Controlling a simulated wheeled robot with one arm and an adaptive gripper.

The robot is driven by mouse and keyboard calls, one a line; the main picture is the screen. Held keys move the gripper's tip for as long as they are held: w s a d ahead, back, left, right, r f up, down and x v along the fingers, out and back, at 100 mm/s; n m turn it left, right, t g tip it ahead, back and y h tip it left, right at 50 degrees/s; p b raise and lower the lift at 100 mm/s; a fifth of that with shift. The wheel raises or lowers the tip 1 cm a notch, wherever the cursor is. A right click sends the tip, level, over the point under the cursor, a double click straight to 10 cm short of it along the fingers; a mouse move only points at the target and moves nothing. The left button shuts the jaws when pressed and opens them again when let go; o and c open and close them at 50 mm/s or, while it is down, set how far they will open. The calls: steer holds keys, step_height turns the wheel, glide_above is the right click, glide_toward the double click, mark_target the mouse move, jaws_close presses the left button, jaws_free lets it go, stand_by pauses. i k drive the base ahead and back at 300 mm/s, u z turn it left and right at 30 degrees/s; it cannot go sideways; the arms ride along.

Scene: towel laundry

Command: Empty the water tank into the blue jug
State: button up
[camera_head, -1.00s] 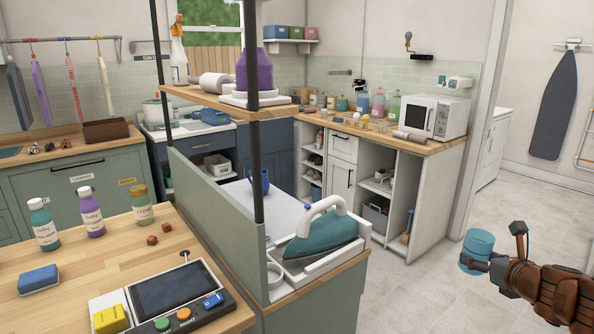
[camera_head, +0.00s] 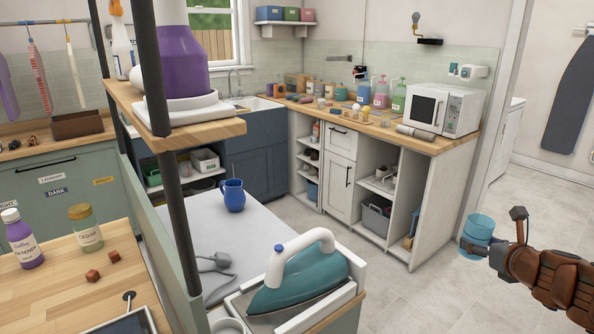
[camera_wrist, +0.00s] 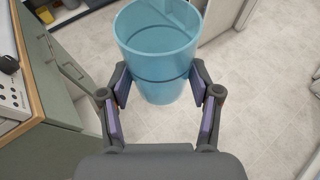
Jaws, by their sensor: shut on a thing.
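My gripper (camera_head: 478,247) is at the lower right of the head view, shut on a light-blue translucent container (camera_head: 480,229), which looks like the water tank. In the wrist view the tank (camera_wrist: 157,55) stands upright between the two fingers (camera_wrist: 160,90), held above the floor; whether it holds water I cannot tell clearly. The blue jug (camera_head: 233,196) stands upright on the white ironing surface (camera_head: 262,228), well to the left of my gripper.
A teal iron (camera_head: 300,275) rests in its holder at the near end of the ironing surface. A shelf (camera_head: 215,130) on dark posts, bearing a purple bottle (camera_head: 181,60), rises left of the jug. A microwave (camera_head: 446,110) stands on the back counter. Open floor (camera_head: 420,290) lies around my gripper.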

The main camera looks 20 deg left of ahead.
mark_target(234, 194)
steer(key=i, duration=1.05)
steer(key=u, duration=2.65)
